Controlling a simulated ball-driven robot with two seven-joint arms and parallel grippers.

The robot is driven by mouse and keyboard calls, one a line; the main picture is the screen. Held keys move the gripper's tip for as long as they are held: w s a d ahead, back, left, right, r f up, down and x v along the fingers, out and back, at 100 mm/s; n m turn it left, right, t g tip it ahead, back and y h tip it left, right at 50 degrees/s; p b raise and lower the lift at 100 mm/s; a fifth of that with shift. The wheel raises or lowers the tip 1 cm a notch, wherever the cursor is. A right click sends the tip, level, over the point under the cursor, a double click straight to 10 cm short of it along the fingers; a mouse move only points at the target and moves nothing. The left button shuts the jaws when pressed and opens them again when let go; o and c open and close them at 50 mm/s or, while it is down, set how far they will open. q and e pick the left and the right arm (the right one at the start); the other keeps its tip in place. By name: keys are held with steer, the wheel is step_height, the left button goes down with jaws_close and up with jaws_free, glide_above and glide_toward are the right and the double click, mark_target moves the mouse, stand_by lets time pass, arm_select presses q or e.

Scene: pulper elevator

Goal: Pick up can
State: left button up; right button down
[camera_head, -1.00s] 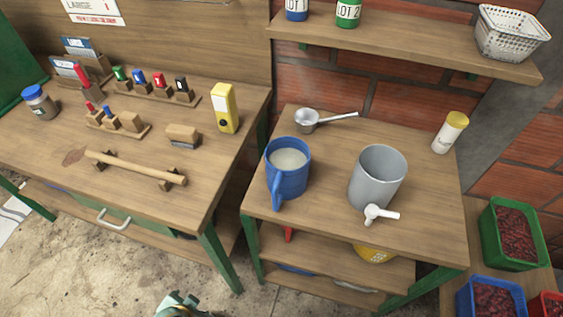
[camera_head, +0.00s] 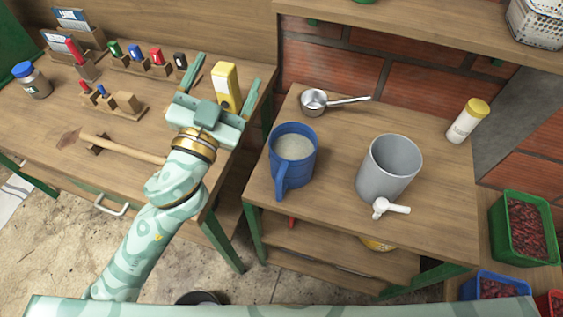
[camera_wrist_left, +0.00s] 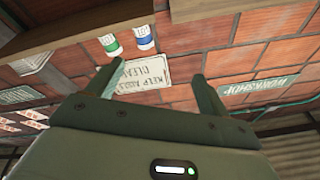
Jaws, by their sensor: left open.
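No thing is marked plainly as the can. A yellow box-shaped container (camera_head: 227,80) with a white label and black spot stands upright on the left workbench. Two small labelled containers, one green and white (camera_wrist_left: 109,45) and one blue and white (camera_wrist_left: 144,38), sit on the shelf in the left wrist view. My left gripper (camera_head: 226,70) is open and empty over the workbench's right end. In the head view its fingers lie either side of the yellow container; the left wrist view shows only wall and shelf between the fingers (camera_wrist_left: 155,71). My right gripper is out of view.
A blue jug (camera_head: 292,155), a grey pot with a white tap (camera_head: 389,167), a metal dipper (camera_head: 314,101) and a yellow-capped shaker (camera_head: 468,121) stand on the right table. Crates of red berries (camera_head: 526,228) are at right. A gap separates the benches.

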arm_select(q)
steer(key=s+d+r+m+g+h, duration=0.2)
steer(key=s+d+m+g+h, duration=0.2)
steer(key=d+m+g+h, duration=0.4)
steer(key=s+d+r+m+g+h, duration=0.35)
steer(key=d+m+g+h, duration=0.25)
steer(key=d+m+g, duration=0.3)
steer(key=g+y, duration=0.6)
steer(key=y, duration=0.5)
glide_above(282, 176)
steer(key=d, duration=0.2)
step_height(282, 176, down, 12)
steer(key=w+a+f+n+t+y, duration=0.1)
steer(key=w+a+n+y, duration=0.1)
steer(key=a+y, duration=0.15)
steer(key=w+a+f+n+y, duration=0.1)
steer(key=w+a+y, duration=0.1)
steer(key=a, duration=0.3)
steer(key=shift+n, duration=0.3)
steer(key=b+x, duration=0.1)
steer(key=x, duration=0.4)
steer(key=b+x, duration=0.1)
steer(key=x, duration=0.4)
steer(key=d+b+x, duration=0.1)
steer(key=x, duration=0.5)
steer(key=shift+r+b, duration=0.25)
steer(key=shift+b, duration=0.1)
steer(key=shift+r, duration=0.1)
